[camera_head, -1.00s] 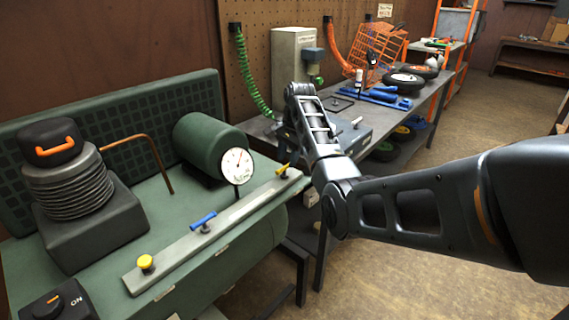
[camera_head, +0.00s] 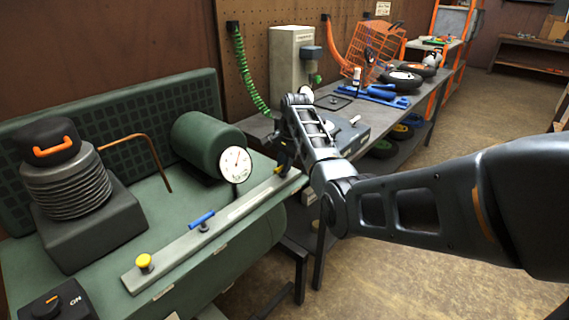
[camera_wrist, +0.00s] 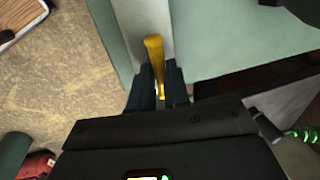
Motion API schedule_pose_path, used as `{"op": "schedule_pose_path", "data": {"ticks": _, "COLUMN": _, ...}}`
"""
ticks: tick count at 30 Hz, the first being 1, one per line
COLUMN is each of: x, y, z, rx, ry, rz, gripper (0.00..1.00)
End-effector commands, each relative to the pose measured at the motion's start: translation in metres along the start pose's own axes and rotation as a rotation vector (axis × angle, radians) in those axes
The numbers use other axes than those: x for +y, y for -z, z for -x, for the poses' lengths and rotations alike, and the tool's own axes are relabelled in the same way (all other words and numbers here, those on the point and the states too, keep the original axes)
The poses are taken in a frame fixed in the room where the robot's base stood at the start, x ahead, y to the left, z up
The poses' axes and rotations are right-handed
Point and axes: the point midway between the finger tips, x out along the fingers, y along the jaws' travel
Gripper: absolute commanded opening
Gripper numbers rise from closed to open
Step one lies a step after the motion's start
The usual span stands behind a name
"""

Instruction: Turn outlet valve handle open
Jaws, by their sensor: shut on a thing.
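A yellow valve handle (camera_wrist: 154,52) sits at the far end of the light metal rail (camera_head: 216,231) on the green compressor. In the wrist view it stands between the two dark fingers of my gripper (camera_wrist: 158,88), roughly in line with the rail behind it. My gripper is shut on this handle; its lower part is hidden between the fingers. In the head view my gripper (camera_head: 281,160) is at the rail's far end and covers most of the handle. A blue valve handle (camera_head: 202,219) stands mid-rail, apart from my gripper.
A round white gauge (camera_head: 235,164) stands close left of my gripper. A yellow knob (camera_head: 145,262) is at the rail's near end. A grey workbench (camera_head: 430,88) with tools and wheels lies beyond. The floor (camera_head: 440,175) to the right is open.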

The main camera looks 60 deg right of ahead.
Motion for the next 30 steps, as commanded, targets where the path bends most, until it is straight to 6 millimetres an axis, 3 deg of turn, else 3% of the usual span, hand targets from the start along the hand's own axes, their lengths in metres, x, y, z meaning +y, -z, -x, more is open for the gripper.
{"op": "schedule_pose_path", "data": {"ticks": 16, "x": -0.0020, "y": 0.0005, "z": 0.0015, "rx": -0.012, "ry": 0.003, "rz": 0.066, "gripper": 0.00}}
{"op": "schedule_pose_path", "data": {"ticks": 30, "x": -0.0056, "y": 0.0013, "z": 0.0015, "rx": -0.086, "ry": 0.006, "rz": 0.442, "gripper": 0.00}}
